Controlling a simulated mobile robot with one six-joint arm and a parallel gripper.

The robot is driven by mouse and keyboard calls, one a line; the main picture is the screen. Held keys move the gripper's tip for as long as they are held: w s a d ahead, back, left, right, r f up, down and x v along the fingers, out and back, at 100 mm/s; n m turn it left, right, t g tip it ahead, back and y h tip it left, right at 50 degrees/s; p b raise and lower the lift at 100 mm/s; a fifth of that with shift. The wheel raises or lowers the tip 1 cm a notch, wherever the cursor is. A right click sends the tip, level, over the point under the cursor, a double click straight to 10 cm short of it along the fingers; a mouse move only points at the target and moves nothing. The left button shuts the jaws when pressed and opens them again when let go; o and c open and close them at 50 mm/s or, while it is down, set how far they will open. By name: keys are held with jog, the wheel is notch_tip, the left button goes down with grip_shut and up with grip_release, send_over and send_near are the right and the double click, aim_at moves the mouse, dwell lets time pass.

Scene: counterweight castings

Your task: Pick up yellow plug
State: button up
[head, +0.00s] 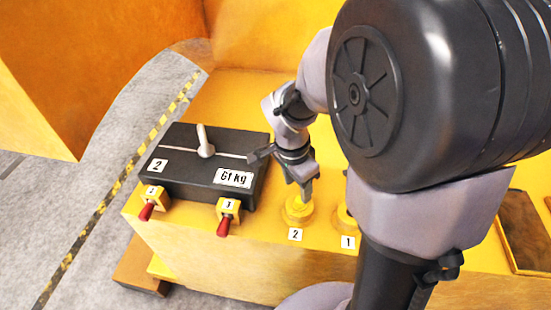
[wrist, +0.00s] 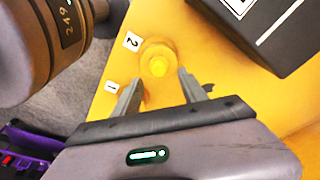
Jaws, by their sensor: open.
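A yellow plug (wrist: 158,66) sits upright in a round yellow base by the label 2 in the wrist view. In the head view the plug (head: 299,207) stands on the yellow block's top, near its front edge. My gripper (wrist: 158,80) is open, with one finger on each side of the near part of the plug's base in the picture. In the head view my gripper (head: 306,190) is right above the plug and hides part of it. I cannot tell whether a finger touches it.
A black casting marked 61 kg (head: 205,165) with a white lever lies to the left. Two red-handled clamps (head: 226,218) stand before it. A second round yellow fitting (head: 343,220) by label 1 is partly hidden by my arm. A tray (head: 522,230) is at the right.

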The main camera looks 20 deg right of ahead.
aim_at(300, 204)
jog(key=f+b, duration=0.1)
jog(key=f, duration=0.2)
jog(key=d+f+b, duration=0.1)
jog(key=f, duration=0.2)
jog(key=shift+d, duration=0.1)
grip_shut()
